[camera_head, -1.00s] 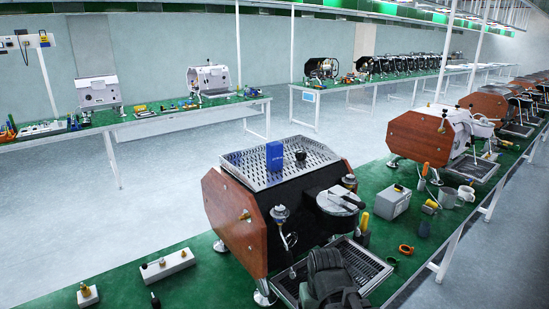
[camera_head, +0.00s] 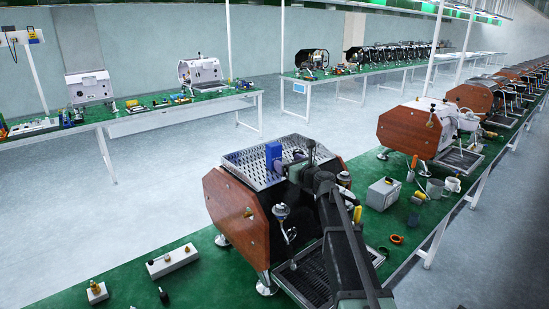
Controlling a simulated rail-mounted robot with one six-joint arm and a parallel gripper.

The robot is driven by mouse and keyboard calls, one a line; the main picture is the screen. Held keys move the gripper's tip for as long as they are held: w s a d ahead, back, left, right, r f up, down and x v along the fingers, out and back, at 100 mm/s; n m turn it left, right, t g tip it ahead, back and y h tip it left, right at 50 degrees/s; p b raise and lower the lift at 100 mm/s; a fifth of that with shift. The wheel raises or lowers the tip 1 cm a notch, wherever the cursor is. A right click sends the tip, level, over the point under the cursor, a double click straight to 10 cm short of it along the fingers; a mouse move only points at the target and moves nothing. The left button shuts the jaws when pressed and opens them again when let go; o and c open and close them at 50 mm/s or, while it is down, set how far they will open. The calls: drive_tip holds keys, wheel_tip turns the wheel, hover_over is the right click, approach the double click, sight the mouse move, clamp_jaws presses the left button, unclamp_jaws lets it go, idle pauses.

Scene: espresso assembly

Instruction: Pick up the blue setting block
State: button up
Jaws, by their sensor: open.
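The blue setting block (camera_head: 272,151) stands upright on the perforated metal top tray (camera_head: 240,163) of the nearest espresso machine. My gripper (camera_head: 287,166) is open at the block's right, near side, above the tray. The gripper partly covers the block's lower right. I cannot tell whether a finger touches the block. My arm reaches up from the bottom right across the machine's front.
The machine has wooden side panels (camera_head: 232,215) and a drip tray (camera_head: 305,285), partly hidden by my arm. A grey box (camera_head: 382,194), cups and small parts lie to the right on the green bench. A white block with fittings (camera_head: 173,261) lies left.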

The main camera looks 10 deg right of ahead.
sight(277, 155)
drive_tip(key=x, duration=0.9)
drive_tip(key=shift+a, duration=0.1)
drive_tip(key=shift+s, duration=0.15)
drive_tip(key=c, duration=1.1)
drive_tip(key=shift+r, duration=0.2)
